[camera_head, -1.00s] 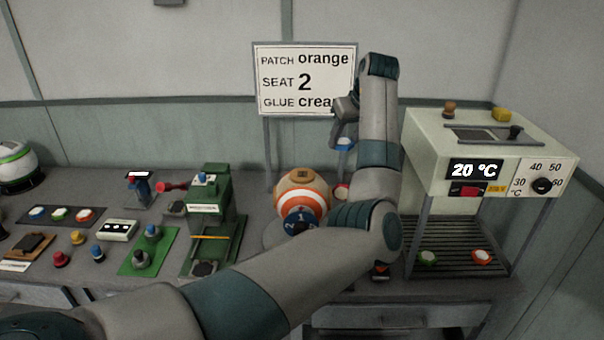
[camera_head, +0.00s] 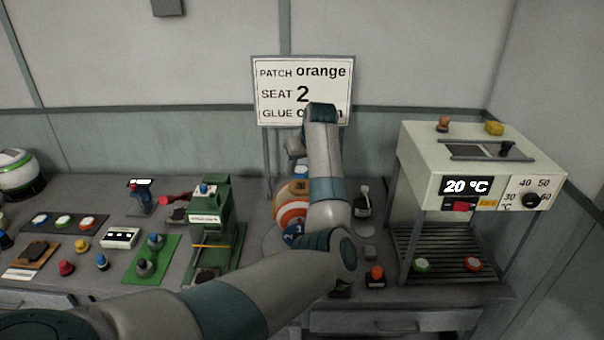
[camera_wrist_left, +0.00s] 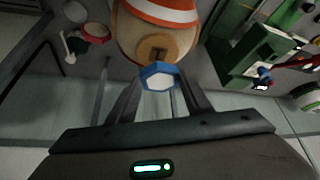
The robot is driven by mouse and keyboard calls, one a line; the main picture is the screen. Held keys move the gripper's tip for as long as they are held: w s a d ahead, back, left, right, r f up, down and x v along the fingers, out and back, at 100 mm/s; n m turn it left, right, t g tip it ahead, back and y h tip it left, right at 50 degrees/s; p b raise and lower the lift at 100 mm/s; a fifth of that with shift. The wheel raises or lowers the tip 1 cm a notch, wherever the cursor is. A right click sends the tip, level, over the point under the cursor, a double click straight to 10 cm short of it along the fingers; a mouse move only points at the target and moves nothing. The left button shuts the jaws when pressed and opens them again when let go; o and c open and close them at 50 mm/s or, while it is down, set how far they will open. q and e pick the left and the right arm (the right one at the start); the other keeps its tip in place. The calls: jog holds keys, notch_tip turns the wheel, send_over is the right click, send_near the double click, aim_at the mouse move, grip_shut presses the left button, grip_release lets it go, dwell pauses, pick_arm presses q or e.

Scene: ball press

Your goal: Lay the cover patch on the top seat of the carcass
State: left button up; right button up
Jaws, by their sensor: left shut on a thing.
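My left gripper (camera_head: 298,150) points down over the carcass, a ball with orange and white bands (camera_head: 290,213). It is shut on a cover patch with a blue rim and a white face (camera_wrist_left: 160,75); the patch also shows in the head view (camera_head: 302,172). In the left wrist view the carcass (camera_wrist_left: 165,12) has a brown top seat (camera_wrist_left: 152,46) with a small mark or hole, close beside the patch. I cannot tell whether patch and seat touch. My arm hides the carcass's right side in the head view. My right gripper is not in view.
A sign (camera_head: 302,90) reads patch orange, seat 2; my arm partly covers its glue line. A green press (camera_head: 208,220) stands left of the carcass. A heater box (camera_head: 470,165) reading 20 °C stands right. A tray (camera_head: 38,232) with several patches lies far left.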

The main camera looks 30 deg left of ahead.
aim_at(303, 177)
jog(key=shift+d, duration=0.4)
pick_arm(q)
jog(key=shift+f, duration=0.1)
jog(key=shift+f+p, duration=0.5)
jog(key=shift+p, duration=0.1)
jog(key=shift+f+p, duration=0.65)
jog(key=shift+f, duration=0.9)
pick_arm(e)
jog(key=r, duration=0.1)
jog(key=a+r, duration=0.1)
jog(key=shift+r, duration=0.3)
pick_arm(q)
jog(key=shift+f, duration=0.15)
